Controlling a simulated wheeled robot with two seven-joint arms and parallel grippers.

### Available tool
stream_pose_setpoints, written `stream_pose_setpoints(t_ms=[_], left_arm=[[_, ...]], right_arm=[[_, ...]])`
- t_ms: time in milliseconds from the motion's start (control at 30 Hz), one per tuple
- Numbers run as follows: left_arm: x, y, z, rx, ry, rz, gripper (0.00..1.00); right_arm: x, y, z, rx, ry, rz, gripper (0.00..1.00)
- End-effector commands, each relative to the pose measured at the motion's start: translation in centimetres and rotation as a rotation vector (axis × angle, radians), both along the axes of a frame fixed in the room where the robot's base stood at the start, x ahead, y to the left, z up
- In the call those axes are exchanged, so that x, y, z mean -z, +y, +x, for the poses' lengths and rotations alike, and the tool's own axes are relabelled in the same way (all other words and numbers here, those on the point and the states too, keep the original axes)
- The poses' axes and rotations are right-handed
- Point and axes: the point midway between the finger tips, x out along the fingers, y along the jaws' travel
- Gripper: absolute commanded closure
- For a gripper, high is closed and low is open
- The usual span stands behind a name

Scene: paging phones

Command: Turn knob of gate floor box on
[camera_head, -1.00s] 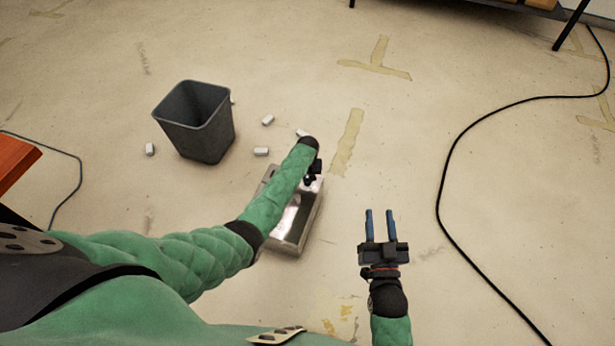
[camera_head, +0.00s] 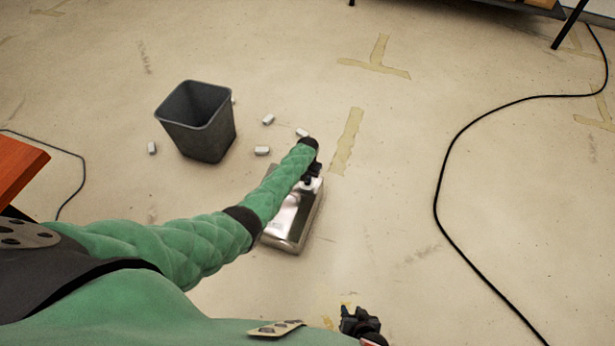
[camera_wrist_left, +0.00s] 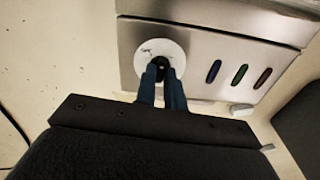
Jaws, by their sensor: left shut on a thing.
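The metal floor box (camera_head: 293,222) stands on the floor below my left forearm, which covers part of it. In the left wrist view the floor box (camera_wrist_left: 210,50) shows a white round dial (camera_wrist_left: 158,48) with a small dark knob (camera_wrist_left: 163,64) at its middle. My left gripper (camera_wrist_left: 164,72) is shut on the knob, its two blue fingers close together over the dial. In the head view my left gripper (camera_head: 311,172) is mostly hidden by the wrist. My right gripper (camera_head: 360,322) is at the bottom edge, away from the box, its fingers not clearly visible.
A dark bin (camera_head: 198,125) stands left of the box, with several small white pieces (camera_head: 262,151) on the floor around it. A black cable (camera_head: 436,205) curves along the right. The floor between box and cable is clear.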

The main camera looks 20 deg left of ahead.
Motion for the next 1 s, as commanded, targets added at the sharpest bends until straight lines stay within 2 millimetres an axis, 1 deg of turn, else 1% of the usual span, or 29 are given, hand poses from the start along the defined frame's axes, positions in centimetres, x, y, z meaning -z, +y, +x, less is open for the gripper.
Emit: stream_pose_setpoints(t_ms=[33,167,300,600,800,1000], left_arm=[[-0.1,0.1,0.0,0.024,0.000,0.001,1.00],[-0.2,0.1,0.0,0.105,0.000,0.002,1.00],[-0.2,0.1,0.1,0.229,0.000,0.001,1.00],[-0.1,0.0,0.0,0.484,0.000,0.001,1.00],[-0.1,0.0,0.0,0.604,-0.001,0.001,1.00],[0.0,0.0,0.1,0.676,-0.001,0.000,1.00]], right_arm=[[-0.5,0.0,0.2,0.001,-0.005,0.001,0.64],[-1.0,0.1,0.3,0.000,-0.008,0.002,0.64],[-1.6,0.1,0.3,0.000,-0.008,0.002,0.64],[-2.3,0.2,0.4,-0.001,-0.008,0.002,0.64],[-2.5,0.3,0.4,-0.001,-0.009,0.005,0.64],[-2.6,0.3,0.4,-0.002,-0.008,0.005,0.64]])
